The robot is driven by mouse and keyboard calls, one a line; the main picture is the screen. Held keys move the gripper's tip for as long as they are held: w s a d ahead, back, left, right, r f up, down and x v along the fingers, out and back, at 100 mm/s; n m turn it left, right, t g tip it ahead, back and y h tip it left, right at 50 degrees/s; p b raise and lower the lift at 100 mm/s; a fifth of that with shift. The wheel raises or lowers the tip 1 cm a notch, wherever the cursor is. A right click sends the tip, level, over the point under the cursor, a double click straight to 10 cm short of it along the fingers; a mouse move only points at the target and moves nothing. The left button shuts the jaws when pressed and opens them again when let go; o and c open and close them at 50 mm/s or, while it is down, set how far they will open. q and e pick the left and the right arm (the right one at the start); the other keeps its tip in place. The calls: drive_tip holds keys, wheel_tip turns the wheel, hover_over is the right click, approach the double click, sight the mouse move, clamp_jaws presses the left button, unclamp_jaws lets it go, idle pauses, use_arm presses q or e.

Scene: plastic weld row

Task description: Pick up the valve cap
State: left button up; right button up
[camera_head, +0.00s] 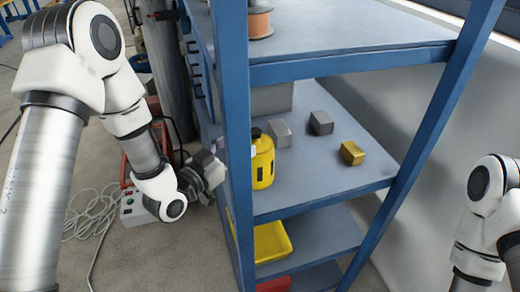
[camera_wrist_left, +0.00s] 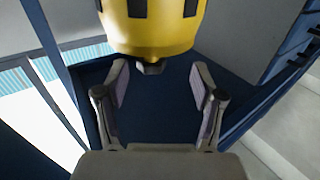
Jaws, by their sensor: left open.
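I cannot tell for sure which thing is the valve cap. A yellow bottle (camera_head: 263,163) with a black top stands at the front left of the middle shelf. It also shows in the left wrist view (camera_wrist_left: 150,32), at the top, with a small dark knob (camera_wrist_left: 151,68) on its lower edge. Two grey blocks (camera_head: 279,134) (camera_head: 321,122) and a gold block (camera_head: 352,153) sit behind and right of it. My left gripper (camera_head: 214,164) is left of the blue post, beside the bottle. Its two fingers (camera_wrist_left: 160,100) are apart with nothing between them. My right gripper is out of view.
The blue post (camera_head: 236,120) stands between my left gripper and the shelf. The upper shelf (camera_head: 340,35) covers part of the middle one. A yellow bin (camera_head: 271,243) is on the shelf below. A cable (camera_head: 92,215) lies on the floor at left.

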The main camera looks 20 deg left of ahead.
sight(255, 137)
use_arm(q)
drive_tip(key=shift+w+d+r+p, duration=0.25)
drive_tip(key=shift+w+d+p, duration=0.35)
drive_tip(key=shift+w+d, duration=0.05)
drive_tip(key=shift+w+d+r+p, duration=0.2)
drive_tip(key=shift+w+d+p, duration=0.35)
drive_tip(key=shift+w+d, duration=0.05)
drive_tip(key=w, duration=0.1)
drive_tip(key=w+d, duration=0.1)
drive_tip(key=shift+w+f, duration=0.3)
drive_tip(key=shift+f, duration=0.1)
drive_tip(key=shift+s+a, duration=0.1)
drive_tip(key=shift+a, duration=0.1)
drive_tip(key=shift+s+a, duration=0.1)
drive_tip(key=shift+s, duration=0.05)
drive_tip(key=c, duration=1)
clamp_jaws()
drive_tip(key=shift+r, duration=0.1)
